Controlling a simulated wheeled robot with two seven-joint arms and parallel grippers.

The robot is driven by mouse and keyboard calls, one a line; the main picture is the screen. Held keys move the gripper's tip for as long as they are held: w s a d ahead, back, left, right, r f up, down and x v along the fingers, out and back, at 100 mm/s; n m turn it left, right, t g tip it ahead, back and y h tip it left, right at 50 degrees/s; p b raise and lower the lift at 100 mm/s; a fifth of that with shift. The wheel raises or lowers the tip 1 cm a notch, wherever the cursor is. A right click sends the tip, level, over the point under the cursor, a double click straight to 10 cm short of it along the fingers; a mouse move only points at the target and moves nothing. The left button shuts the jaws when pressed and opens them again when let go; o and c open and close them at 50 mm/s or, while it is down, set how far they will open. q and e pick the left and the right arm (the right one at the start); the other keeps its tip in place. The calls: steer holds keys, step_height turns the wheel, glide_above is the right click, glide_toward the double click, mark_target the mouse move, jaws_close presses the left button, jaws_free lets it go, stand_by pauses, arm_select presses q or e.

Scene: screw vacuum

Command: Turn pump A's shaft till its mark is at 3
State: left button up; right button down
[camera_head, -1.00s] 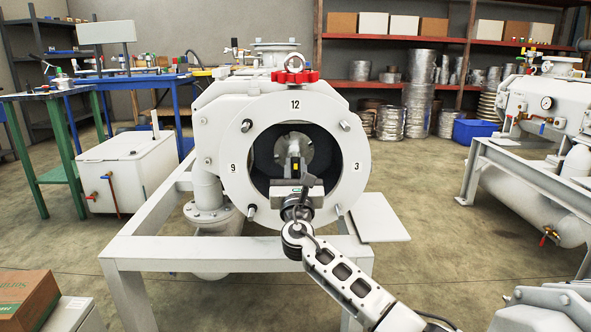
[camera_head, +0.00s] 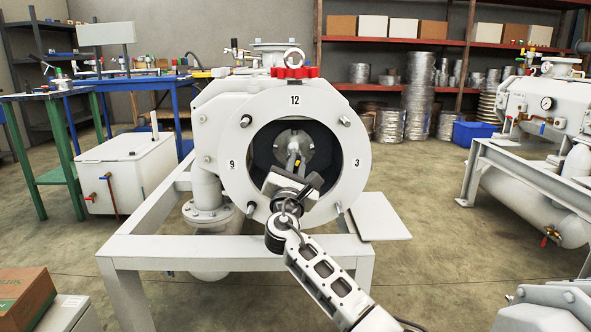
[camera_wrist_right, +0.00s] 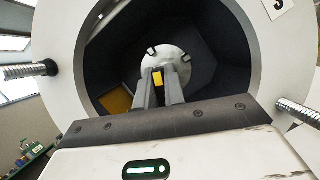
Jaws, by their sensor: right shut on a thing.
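Pump A (camera_head: 232,120) is the white machine in the middle of the head view. Its round front ring (camera_head: 237,187) carries the numbers 12, 9 and 3 around a dark opening. Inside, the shaft end (camera_head: 296,143) shows as a pale grey disc; it also shows in the right wrist view (camera_wrist_right: 163,62). My right gripper (camera_head: 296,160) reaches into the opening, tilted, and is shut on the shaft. A yellow mark (camera_wrist_right: 158,78) shows between its fingers in the right wrist view. The number it faces is unclear. My left gripper is out of view.
Threaded studs (camera_head: 344,121) stick out around the ring, close to my right wrist. A white frame (camera_head: 200,246) carries the pump. A white tank (camera_head: 130,165) stands left and another pump (camera_head: 545,105) right. Open floor lies between.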

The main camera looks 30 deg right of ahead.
steer(key=m+g, duration=0.1)
steer(key=m, duration=0.1)
steer(key=m+h, duration=0.1)
steer(key=m, duration=0.1)
steer(key=shift+f+g, duration=0.15)
steer(key=shift+g, duration=0.25)
steer(key=m+g, duration=0.1)
steer(key=m, duration=0.2)
steer(key=shift+g, duration=0.3)
steer(key=shift+m+g, duration=0.4)
steer(key=shift+m, duration=0.8)
steer(key=m+g+p, duration=0.1)
steer(key=m+p, duration=0.1)
steer(key=m, duration=0.2)
steer(key=shift+s, duration=0.1)
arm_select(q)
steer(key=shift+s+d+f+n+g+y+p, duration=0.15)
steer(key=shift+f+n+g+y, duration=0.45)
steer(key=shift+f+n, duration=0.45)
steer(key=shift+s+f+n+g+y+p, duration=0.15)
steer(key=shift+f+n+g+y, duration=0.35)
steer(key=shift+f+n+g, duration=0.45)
arm_select(e)
steer(key=shift+f+m+g+y, duration=0.15)
steer(key=shift+m+g+y, duration=0.25)
steer(key=shift+m, duration=0.5)
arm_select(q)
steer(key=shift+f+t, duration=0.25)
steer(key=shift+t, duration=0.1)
